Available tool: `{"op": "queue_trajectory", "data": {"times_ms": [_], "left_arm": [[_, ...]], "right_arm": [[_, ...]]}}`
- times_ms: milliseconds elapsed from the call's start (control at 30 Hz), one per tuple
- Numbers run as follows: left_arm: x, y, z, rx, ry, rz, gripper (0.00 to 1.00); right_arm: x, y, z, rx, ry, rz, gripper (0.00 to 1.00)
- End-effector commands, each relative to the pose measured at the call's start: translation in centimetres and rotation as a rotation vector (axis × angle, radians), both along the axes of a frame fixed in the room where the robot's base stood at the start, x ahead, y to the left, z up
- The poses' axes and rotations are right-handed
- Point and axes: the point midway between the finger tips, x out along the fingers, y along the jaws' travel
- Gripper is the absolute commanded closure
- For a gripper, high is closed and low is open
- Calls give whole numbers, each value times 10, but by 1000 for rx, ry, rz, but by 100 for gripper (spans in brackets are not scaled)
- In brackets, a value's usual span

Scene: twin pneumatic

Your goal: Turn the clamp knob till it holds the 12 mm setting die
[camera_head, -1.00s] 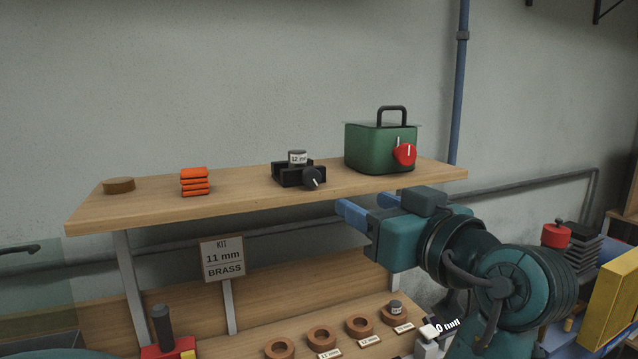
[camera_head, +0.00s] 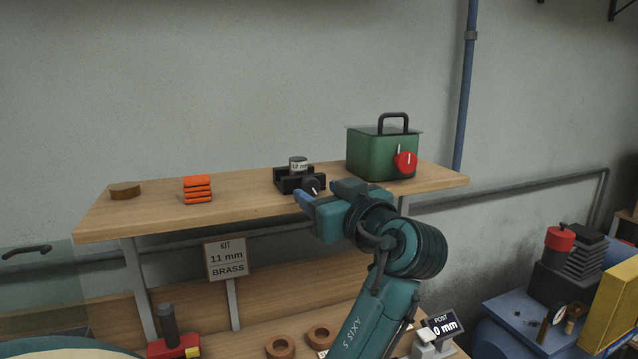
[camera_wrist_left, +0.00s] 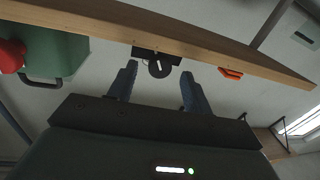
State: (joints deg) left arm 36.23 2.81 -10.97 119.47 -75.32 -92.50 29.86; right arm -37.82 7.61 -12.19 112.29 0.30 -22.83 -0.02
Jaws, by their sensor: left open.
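The black clamp (camera_head: 284,184) stands on the upper wooden shelf with a dark round knob (camera_head: 312,186) on its front. The grey setting die (camera_head: 298,164), with a white label that seems to read 12 mm, stands upright in the clamp. Whether the jaws touch it I cannot tell. My left gripper (camera_head: 318,192) is open and empty, with blue fingers just in front of the knob. In the left wrist view, which is upside down, the knob (camera_wrist_left: 159,68) shows between and beyond the open fingers (camera_wrist_left: 158,86). My right gripper is not in view.
A green box (camera_head: 375,155) with a red knob stands right of the clamp. The shelf's front edge (camera_head: 240,220) runs close by my gripper.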

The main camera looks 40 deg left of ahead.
Motion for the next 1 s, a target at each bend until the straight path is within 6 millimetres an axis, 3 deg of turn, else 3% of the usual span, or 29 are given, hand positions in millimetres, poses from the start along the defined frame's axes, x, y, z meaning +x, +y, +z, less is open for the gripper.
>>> {"op": "queue_trajectory", "data": {"times_ms": [133,467,1000], "left_arm": [[4,11,0,0,1,1,50],[5,13,-1,-1,0,0,51],[4,13,0,-1,0,0,94]], "right_arm": [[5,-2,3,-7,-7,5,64],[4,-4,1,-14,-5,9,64],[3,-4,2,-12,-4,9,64]]}}
